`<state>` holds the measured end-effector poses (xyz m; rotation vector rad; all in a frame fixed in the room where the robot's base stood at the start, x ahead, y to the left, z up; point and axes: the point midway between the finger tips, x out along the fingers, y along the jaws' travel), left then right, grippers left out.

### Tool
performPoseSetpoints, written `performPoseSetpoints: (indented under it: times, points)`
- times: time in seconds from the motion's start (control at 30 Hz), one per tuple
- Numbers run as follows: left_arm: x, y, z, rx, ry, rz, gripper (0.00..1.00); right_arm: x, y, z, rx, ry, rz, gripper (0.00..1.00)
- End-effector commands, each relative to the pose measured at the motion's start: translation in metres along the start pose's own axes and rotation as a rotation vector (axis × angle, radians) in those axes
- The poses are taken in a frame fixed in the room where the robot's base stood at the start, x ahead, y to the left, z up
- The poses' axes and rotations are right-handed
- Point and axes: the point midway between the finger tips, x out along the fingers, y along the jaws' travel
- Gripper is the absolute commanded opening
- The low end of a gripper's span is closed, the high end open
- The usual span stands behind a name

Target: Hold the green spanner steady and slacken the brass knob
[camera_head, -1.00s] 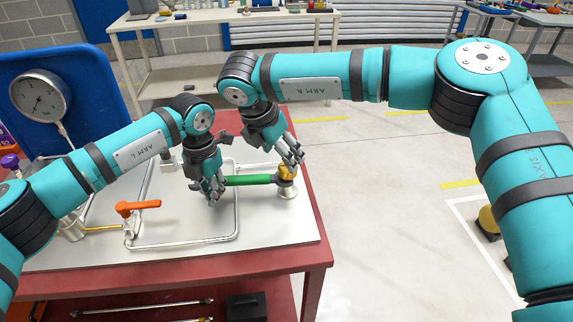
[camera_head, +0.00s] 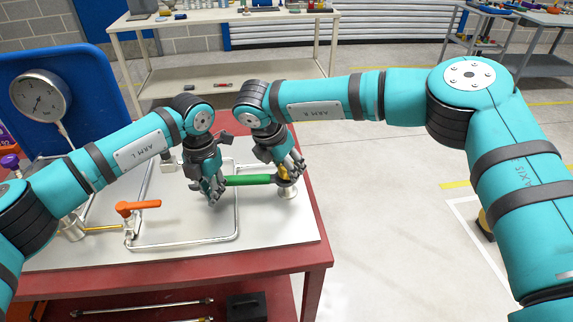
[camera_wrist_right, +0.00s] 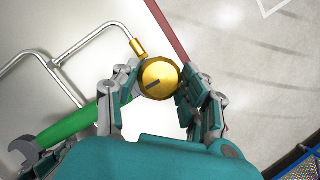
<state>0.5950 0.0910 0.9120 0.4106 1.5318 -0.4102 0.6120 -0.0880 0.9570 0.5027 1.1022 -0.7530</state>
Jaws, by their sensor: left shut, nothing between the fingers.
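The green spanner (camera_head: 248,180) lies across above the panel, its right end at the brass knob's fitting. The brass knob (camera_head: 284,173) is partly hidden by my right gripper (camera_head: 292,166). In the right wrist view the knob (camera_wrist_right: 160,80) shows round and gold with a dark mark. My right gripper (camera_wrist_right: 157,86) is open, with a finger on either side of the knob; I cannot tell whether they touch it. My left gripper (camera_head: 215,192) is shut and empty at the spanner's left end. The spanner's open grey jaw (camera_wrist_right: 25,150) shows in the wrist view.
An orange-handled valve (camera_head: 138,207) and bent metal pipes (camera_head: 190,241) stand on the white panel top (camera_head: 270,232). A pressure gauge (camera_head: 40,95) is on the blue board at left. The red bench edge (camera_head: 313,200) lies just right of the knob; open floor is beyond.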

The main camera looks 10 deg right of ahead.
Motion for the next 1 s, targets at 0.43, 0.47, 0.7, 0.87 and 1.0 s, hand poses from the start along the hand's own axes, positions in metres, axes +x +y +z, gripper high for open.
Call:
performPoseSetpoints:
  times: [0.43, 0.47, 0.7, 0.87, 1.0]
  points:
    - [0.0, 0.0001, 0.0, 0.0, 0.0, 0.0, 0.0, -0.0001, 0.0, 0.0, -0.024, 0.001, 0.01, 0.11]
    - [0.0, 0.0001, 0.0, 0.0, 0.0, 0.0, 0.0, -0.0001, 0.0, 0.0, -0.027, 0.001, 0.012, 0.11]
    - [0.0, 0.0001, 0.0, 0.0, 0.0, 0.0, 0.0, 0.0, -0.0006, -0.0005, -0.085, 0.003, 0.035, 0.11]
    - [0.0, 0.0001, 0.0, 0.0, 0.0, 0.0, 0.0, 0.0003, -0.0013, -0.0005, -0.18, 0.004, 0.075, 0.11]
    - [0.0, 0.0002, 0.0, 0.0, 0.0, 0.0, 0.0, 0.0006, -0.0021, 0.0001, -0.294, 0.004, 0.123, 0.11]
